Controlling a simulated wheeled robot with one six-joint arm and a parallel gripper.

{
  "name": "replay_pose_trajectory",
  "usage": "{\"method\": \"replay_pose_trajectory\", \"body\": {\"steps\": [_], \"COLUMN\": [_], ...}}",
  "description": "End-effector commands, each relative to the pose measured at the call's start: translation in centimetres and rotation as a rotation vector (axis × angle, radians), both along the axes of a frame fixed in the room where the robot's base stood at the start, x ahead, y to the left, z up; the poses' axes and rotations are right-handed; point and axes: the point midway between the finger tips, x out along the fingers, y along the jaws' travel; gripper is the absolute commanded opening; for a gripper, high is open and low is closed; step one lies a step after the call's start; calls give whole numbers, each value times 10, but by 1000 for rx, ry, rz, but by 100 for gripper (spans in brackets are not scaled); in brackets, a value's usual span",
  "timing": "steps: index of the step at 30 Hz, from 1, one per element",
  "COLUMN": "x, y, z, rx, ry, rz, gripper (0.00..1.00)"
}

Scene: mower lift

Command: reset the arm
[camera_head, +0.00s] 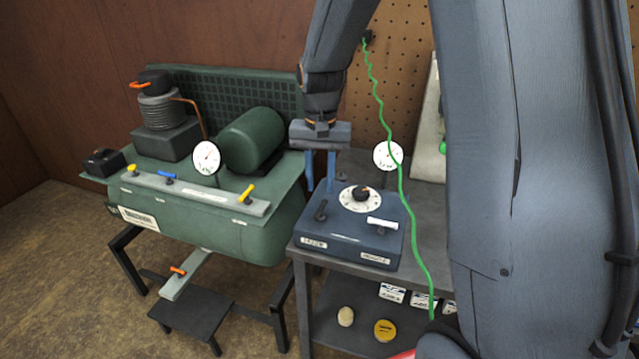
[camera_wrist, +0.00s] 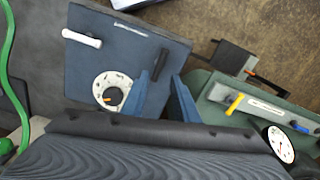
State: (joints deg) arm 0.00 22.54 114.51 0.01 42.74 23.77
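My gripper (camera_head: 320,186) hangs pointing down above the left rear part of a blue control box (camera_head: 340,243). Its two blue fingers are apart with nothing between them. The wrist view also shows the fingers (camera_wrist: 169,72) spread in front of the box (camera_wrist: 190,48). My arm comes down from the top of the head view, and a large grey link of mine hides much of the right side.
The box carries a dial (camera_head: 361,197), a black lever (camera_head: 321,210), a white handle (camera_head: 382,223) and a gauge (camera_head: 387,155). A green compressor (camera_head: 235,235) stands to the left. A green coiled hose (camera_head: 403,205) hangs in front of the box's right side.

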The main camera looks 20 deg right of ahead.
Motion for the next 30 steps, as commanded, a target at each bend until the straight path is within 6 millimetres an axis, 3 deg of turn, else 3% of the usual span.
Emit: {"method": "replay_pose_trajectory", "body": {"steps": [4,7,15,21,30], "x": [-3,-20,-117,-165,-173], "y": [0,0,-1,1,1], "z": [0,0,-11,-20,-22], "rx": [0,0,-11,-23,-25], "ry": [-2,-15,-82,-115,-121], "rz": [7,47,279,394,415], "gripper": [27,27,27,27,27]}}
